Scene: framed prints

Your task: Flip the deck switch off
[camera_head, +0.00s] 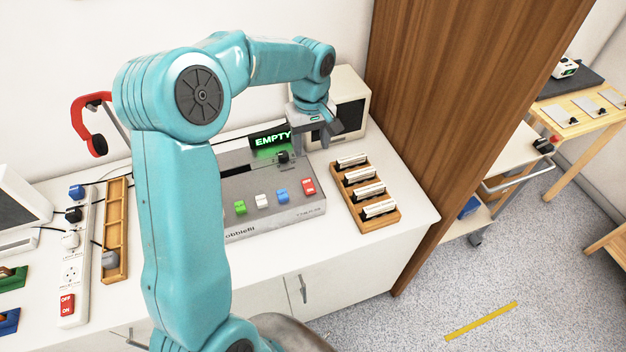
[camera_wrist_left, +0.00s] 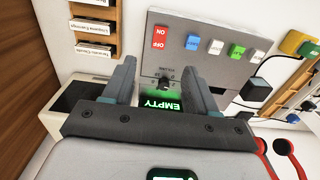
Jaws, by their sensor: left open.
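The grey deck (camera_head: 270,210) stands on the white counter, partly hidden behind my left arm. Its red ON/OFF switch (camera_head: 308,187) is at the right end of the button row. The switch also shows in the left wrist view (camera_wrist_left: 160,38), with OFF and ON lettering; I cannot tell which side is pressed. The deck's green-lit display (camera_head: 270,139) reads EMPTY. My left gripper (camera_head: 338,129) is open and empty, above the rear right of the deck, behind the switch. My right gripper is out of view.
Green, white and blue buttons (camera_head: 281,195) lie left of the switch. A wooden rack of labelled cards (camera_head: 388,222) stands right of the deck. A beige speaker-like box (camera_head: 355,95) is behind. A power strip (camera_head: 72,245) lies left. A wooden partition (camera_head: 450,100) bounds the right side.

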